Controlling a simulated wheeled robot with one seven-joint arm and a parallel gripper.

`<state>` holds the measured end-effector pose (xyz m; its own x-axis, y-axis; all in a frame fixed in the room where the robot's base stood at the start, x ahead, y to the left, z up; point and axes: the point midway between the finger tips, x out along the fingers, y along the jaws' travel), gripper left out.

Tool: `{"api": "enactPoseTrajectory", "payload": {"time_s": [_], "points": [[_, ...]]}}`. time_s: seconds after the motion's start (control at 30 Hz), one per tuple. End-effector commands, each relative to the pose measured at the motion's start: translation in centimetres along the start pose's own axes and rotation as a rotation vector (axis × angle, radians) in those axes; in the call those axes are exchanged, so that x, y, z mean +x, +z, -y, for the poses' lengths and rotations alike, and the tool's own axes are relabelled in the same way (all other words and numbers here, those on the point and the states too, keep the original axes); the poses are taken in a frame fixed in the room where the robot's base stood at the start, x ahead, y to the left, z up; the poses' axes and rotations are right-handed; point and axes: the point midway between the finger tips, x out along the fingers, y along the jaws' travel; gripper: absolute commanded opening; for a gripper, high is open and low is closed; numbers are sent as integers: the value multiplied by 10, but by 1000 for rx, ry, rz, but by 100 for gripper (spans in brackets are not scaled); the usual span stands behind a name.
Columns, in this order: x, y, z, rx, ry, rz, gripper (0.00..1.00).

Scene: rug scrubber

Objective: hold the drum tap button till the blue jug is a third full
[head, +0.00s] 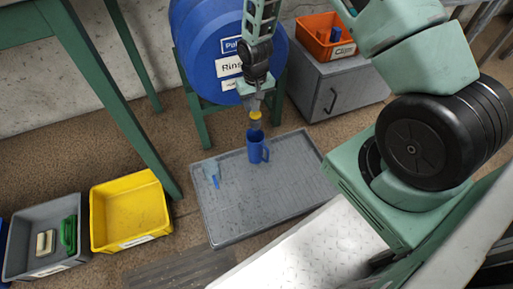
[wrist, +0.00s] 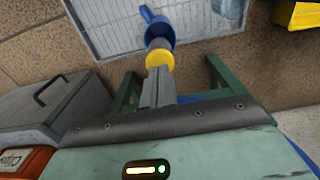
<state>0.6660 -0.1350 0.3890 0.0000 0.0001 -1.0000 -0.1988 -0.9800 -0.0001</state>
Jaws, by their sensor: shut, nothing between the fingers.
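The blue drum (head: 205,50) lies on a green stand, and its tap with the yellow button (head: 256,115) is at its front. My gripper (head: 254,107) is shut and empty, its fingertips at the top of the yellow button; the wrist view shows the fingers (wrist: 159,72) end at the yellow button (wrist: 160,59). I cannot tell how far it is pressed. The blue jug (head: 257,149) stands upright below the tap on the grey tray (head: 290,190), and shows in the wrist view (wrist: 158,26). Its liquid level and any stream are hidden.
A small pale-blue item (head: 211,168) is on the tray's left part. A yellow bin (head: 131,210) and a grey bin (head: 45,235) stand at left. A grey cabinet (head: 340,85) with an orange bin (head: 324,34) is right of the drum. A green table leg (head: 110,110) stands at left.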

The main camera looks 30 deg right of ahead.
Motion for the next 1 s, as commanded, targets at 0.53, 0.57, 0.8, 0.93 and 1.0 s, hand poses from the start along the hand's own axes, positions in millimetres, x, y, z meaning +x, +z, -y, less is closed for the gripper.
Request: {"api": "enactPoseTrajectory", "payload": {"time_s": [0.53,0.57,0.8,0.93,1.0], "points": [[17,0,0,-1,0,1,0],[18,0,0,-1,0,1,0],[22,0,0,-1,0,1,0],[22,0,0,0,0,1,0],[22,0,0,0,0,1,0]]}}
